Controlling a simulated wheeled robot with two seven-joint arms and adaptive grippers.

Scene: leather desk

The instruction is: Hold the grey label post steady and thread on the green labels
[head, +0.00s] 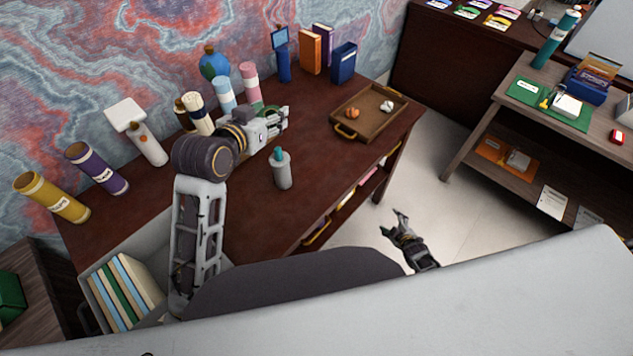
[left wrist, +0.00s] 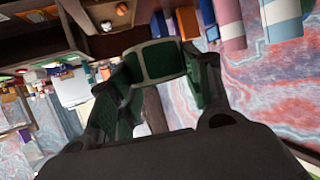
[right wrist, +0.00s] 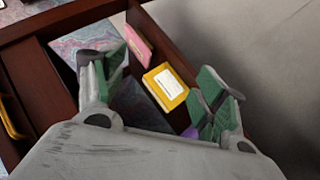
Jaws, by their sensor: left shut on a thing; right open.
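A grey cylinder with a teal top (head: 282,172) stands upright near the desk's front edge; it looks like the label post. My left gripper (head: 282,119) is behind it, above the desk and apart from it. In the left wrist view its fingers are shut on a green piece with pale edges (left wrist: 160,61), which looks like a green label. My right gripper (head: 393,224) is open and empty, low beyond the desk's front edge. In the right wrist view its fingers (right wrist: 160,78) are spread. No other green labels can be made out.
A wooden tray (head: 349,132) with small items sits at the desk's right end. Pink (head: 251,84) and blue (head: 225,94) cylinders, bottles and books line the back. A yellow book (right wrist: 166,87) lies on the shelf beneath. Desk (head: 318,180) around the cylinder is clear.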

